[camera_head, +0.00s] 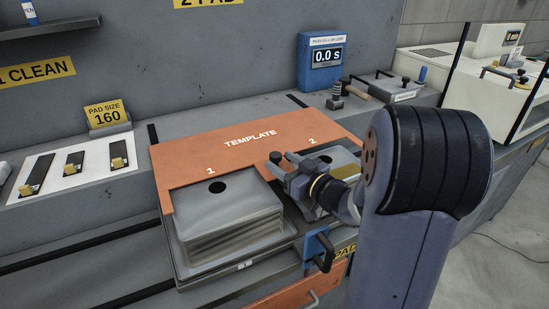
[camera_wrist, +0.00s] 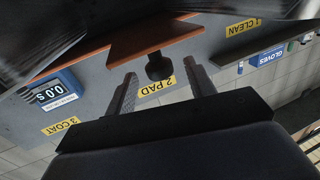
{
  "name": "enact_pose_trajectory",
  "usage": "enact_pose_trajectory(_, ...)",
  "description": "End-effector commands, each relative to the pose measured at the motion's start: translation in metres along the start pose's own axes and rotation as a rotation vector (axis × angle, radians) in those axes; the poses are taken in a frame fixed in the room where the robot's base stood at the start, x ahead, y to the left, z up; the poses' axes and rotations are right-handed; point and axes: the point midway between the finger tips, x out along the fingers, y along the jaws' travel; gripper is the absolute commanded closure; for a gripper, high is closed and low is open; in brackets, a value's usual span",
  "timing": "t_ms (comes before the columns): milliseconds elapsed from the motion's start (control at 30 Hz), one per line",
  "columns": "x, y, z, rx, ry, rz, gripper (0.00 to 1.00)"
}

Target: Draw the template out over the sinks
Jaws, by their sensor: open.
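The orange template (camera_head: 205,150) is a flat plate marked TEMPLATE, 1 and 2, lying at the back of a grey stand. A black knob (camera_head: 275,157) sits on its front middle part; the knob also shows in the wrist view (camera_wrist: 158,67). The left sink (camera_head: 228,212) is a grey finned block with a dark round spot on top. The right sink (camera_head: 345,156) is partly hidden behind my arm. My gripper (camera_head: 282,167) is open at the knob. In the wrist view its fingers (camera_wrist: 161,71) stand either side of the knob, with gaps visible.
A blue timer (camera_head: 323,60) reading 0.0 s stands behind. A blue bracket with a black handle (camera_head: 322,255) is on the front, above an orange drawer (camera_head: 298,293). Scrapers lie on a white mat (camera_head: 95,158) at left, near the PAD SIZE 160 sign (camera_head: 106,114).

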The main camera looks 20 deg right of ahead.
Motion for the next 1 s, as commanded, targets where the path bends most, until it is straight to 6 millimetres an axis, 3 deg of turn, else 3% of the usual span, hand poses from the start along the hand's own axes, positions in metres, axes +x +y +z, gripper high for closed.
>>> enact_pose_trajectory(200,-0.024,0.000,0.000,-0.001,0.001,0.002,0.48)
enact_pose_trajectory(600,-0.026,0.000,0.000,0.000,0.000,-0.001,0.48)
enact_pose_trajectory(767,-0.016,0.000,0.000,0.000,0.001,-0.002,0.48)
enact_pose_trajectory(1000,0.023,-0.001,-0.001,-0.001,0.001,-0.005,0.48)
